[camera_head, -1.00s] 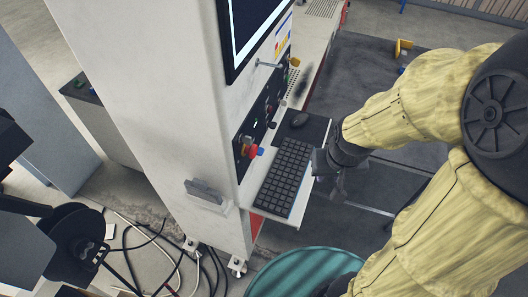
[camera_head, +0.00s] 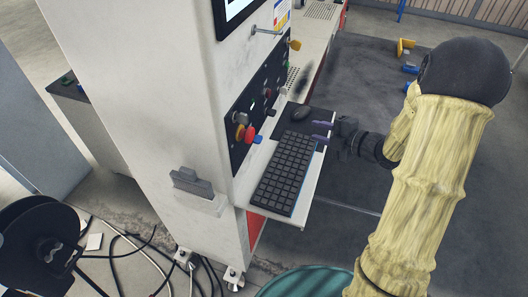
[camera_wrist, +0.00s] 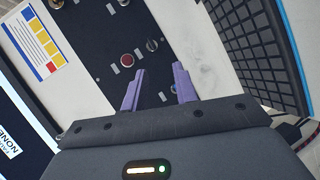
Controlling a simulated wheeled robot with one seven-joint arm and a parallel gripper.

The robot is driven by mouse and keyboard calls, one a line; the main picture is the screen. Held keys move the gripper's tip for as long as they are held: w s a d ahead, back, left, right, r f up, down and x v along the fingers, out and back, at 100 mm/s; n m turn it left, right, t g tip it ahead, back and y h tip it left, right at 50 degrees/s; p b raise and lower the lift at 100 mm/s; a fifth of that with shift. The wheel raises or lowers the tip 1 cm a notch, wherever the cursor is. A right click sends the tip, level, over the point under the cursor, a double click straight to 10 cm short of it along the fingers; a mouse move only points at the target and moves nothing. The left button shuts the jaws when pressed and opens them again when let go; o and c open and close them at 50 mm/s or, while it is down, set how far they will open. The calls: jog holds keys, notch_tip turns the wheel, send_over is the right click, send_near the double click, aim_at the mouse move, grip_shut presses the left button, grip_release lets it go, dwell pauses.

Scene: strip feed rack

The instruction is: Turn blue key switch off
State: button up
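A small blue part (camera_head: 258,139), which looks like the blue key switch, is on the black control panel (camera_head: 240,152) just right of the red mushroom button (camera_head: 249,133). Its turned position is too small to tell. My gripper (camera_head: 321,131) is right of the panel, over the shelf's right edge, with its fingers pointing left toward the panel. It touches nothing that I can see. In the wrist view, my gripper (camera_wrist: 158,70) is open and empty, its two purple fingers apart in front of the panel. I cannot make out the blue switch clearly there.
A keyboard (camera_head: 284,172) and a mouse (camera_head: 300,113) lie on the shelf below the panel. A monitor (camera_head: 232,12) is above it. In the wrist view, a red button (camera_wrist: 126,60) and a knob (camera_wrist: 151,44) show on the panel.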

jog(key=s+f+n+g+y+b, duration=0.3)
jog(key=s+n+y, duration=0.3)
jog(key=n, duration=0.1)
jog(key=shift+d+f+g+y, duration=0.15)
jog(key=shift+f+g+y, duration=0.15)
jog(key=shift+y, duration=0.1)
jog(key=p, duration=0.4)
send_near(256, 139)
jog(key=x, duration=0.8)
jog(key=shift+w+d+f, duration=0.15)
jog(key=shift+f, duration=0.05)
jog(key=shift+c, duration=0.4)
grip_shut()
